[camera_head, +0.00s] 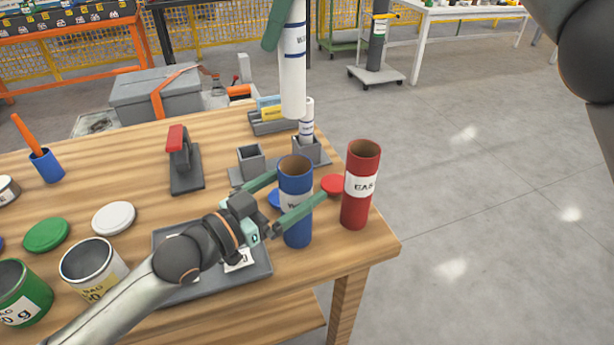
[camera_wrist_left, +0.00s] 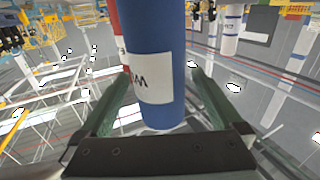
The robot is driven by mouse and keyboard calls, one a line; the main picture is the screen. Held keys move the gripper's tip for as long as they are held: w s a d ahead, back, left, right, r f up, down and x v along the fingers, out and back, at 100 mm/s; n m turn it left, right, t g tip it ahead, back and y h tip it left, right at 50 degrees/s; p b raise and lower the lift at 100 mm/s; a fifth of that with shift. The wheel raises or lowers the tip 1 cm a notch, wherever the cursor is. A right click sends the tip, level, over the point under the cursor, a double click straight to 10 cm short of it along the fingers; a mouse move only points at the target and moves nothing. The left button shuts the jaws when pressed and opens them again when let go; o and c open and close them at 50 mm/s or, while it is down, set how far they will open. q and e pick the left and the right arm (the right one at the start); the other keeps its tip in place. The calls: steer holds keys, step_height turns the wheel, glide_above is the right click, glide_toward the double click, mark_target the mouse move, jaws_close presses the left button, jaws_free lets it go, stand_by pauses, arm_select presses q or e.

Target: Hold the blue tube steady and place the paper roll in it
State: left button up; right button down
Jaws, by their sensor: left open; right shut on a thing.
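The blue tube (camera_head: 297,225) stands upright near the table's front right corner, its open top facing up. My left gripper (camera_head: 300,188) is open, with one green finger on either side of the tube. The left wrist view shows the blue tube (camera_wrist_left: 152,38) between the two open fingers (camera_wrist_left: 160,85), its white label facing the camera. The white paper roll (camera_head: 292,75) with blue bands hangs nearly upright, its lower end above the tube's mouth in the picture. My right gripper (camera_head: 287,24) is shut on the roll's upper part and is only partly in view at the top edge.
A red tube (camera_head: 360,200) stands close right of the blue one. A smaller white roll (camera_head: 306,122) stands in a grey holder (camera_head: 312,153) behind. A grey tray (camera_head: 262,268) lies under my left arm. Cans and lids are at left.

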arm_select(q)
steer(key=shift+x, duration=1.85)
steer(key=shift+c, duration=0.4)
